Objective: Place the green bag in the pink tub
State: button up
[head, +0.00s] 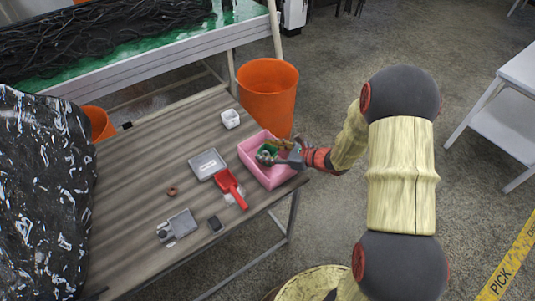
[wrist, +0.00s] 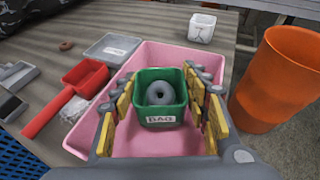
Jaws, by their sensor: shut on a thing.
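The green bag (wrist: 160,88) looks like a small open green box with a "BAG" label on its front and a grey ring (wrist: 160,94) inside. My gripper (wrist: 162,100) is shut on it, with yellow finger pads on both sides. The pink tub (wrist: 80,135) lies beneath and around the bag in the wrist view. In the head view, my gripper (head: 280,155) reaches over the right side of the pink tub (head: 283,177), and the green bag (head: 265,152) shows inside the tub's outline, partly hidden by the fingers. I cannot tell whether the bag touches the tub floor.
Left of the tub are a red dustpan (head: 229,185), a grey tray (head: 207,163), a brown ring (head: 172,191) and a grey device (head: 177,228). A white cup (head: 231,119) stands behind. An orange bin (head: 268,95) stands beyond the table (head: 130,170).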

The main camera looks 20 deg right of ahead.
jog(key=shift+r, duration=0.1)
jog(key=shift+f+b, duration=0.4)
jog(key=shift+f, duration=0.25)
jog(key=o, duration=1)
